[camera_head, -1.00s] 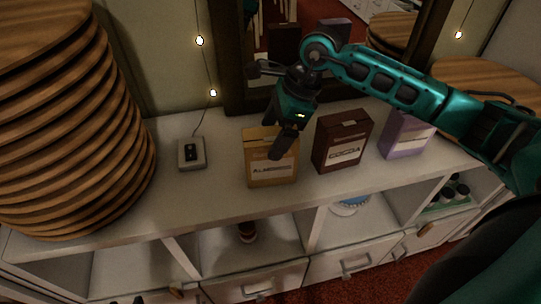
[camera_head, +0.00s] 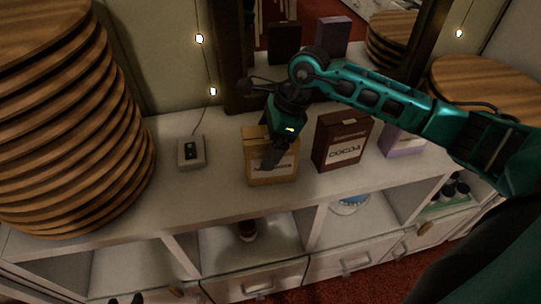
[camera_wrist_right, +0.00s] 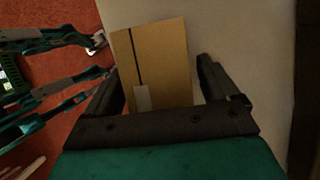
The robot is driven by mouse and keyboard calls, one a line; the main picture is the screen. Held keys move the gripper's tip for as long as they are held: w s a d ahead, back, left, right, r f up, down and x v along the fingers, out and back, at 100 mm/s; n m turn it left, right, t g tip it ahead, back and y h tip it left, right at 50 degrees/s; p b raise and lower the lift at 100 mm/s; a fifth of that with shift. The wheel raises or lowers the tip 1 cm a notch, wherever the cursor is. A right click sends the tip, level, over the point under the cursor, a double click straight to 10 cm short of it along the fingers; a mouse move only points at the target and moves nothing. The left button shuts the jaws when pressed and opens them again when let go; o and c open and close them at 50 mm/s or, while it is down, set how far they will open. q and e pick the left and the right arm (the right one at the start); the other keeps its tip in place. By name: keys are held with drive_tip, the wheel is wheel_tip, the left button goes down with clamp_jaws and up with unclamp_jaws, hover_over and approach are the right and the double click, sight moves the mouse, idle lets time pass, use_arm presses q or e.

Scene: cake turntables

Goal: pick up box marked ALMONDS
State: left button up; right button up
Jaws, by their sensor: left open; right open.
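The tan ALMONDS box (camera_head: 257,172) stands upright on the white shelf top. My right gripper (camera_head: 271,160) is over the box from above, with a finger across its front and part of its label. In the right wrist view, the box (camera_wrist_right: 165,60) lies between the two spread fingers of my right gripper (camera_wrist_right: 160,88), with a visible gap on the right side. Contact on the left side is unclear. Dark tips of my left gripper (camera_head: 126,299) show at the bottom edge, apart from each other and away from the box.
A dark brown COCOA box (camera_head: 341,141) stands close to the right, with a lilac box (camera_head: 402,138) beyond it. A small switch box (camera_head: 191,153) sits to the left, near a tall stack of wooden discs (camera_head: 75,120). A mirror stands behind.

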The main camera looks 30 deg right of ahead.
idle(0.4)
drive_tip(key=c, duration=1.3)
